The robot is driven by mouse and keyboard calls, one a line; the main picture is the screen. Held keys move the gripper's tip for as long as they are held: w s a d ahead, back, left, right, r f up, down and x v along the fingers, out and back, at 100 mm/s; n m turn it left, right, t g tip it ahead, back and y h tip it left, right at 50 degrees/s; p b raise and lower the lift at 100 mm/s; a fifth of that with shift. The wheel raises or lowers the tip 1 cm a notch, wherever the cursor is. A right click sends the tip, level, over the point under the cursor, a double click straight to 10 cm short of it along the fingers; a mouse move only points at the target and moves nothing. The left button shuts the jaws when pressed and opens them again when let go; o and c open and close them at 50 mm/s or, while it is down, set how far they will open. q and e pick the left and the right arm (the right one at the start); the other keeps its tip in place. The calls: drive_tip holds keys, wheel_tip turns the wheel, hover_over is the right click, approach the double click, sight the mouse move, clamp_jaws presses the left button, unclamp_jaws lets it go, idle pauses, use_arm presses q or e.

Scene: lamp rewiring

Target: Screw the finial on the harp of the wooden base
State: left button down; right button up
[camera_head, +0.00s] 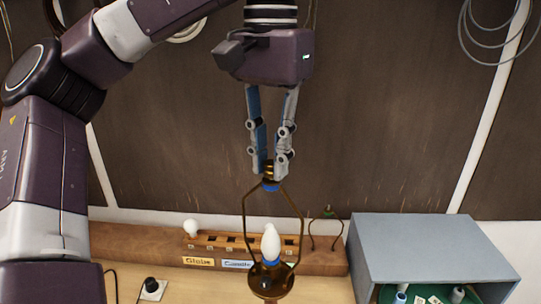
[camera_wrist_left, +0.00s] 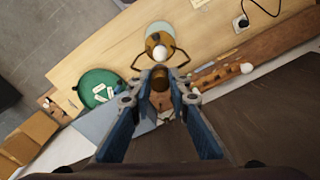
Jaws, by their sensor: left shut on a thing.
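The lamp with the brown harp (camera_head: 247,215) stands upright in front of the rack, with a white candle-shaped bulb (camera_head: 271,243) inside the harp. Below the bulb is a dark brown, brassy lamp top (camera_head: 270,279); the lower base is cut off by the picture's edge. My left gripper (camera_head: 271,172) points straight down over the harp's top. It is shut on the brass finial (camera_head: 269,169), which is partly hidden between the fingers. The finial also shows between the fingertips in the left wrist view (camera_wrist_left: 160,77). It appears at the harp's top; the exact contact is hidden. My right gripper is not in view.
A wooden rack (camera_head: 320,265) with Globe and Candle labels runs behind the lamp and bears a round bulb (camera_head: 191,227) and another harp (camera_head: 310,232). A socket (camera_head: 152,288) lies at left.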

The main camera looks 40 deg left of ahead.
use_arm(q)
drive_tip(key=m, duration=0.6)
drive_tip(key=shift+a+m, duration=0.1)
drive_tip(key=shift+m, duration=0.2)
drive_tip(key=c, duration=1.7)
unclamp_jaws()
drive_tip(key=shift+c, duration=0.2)
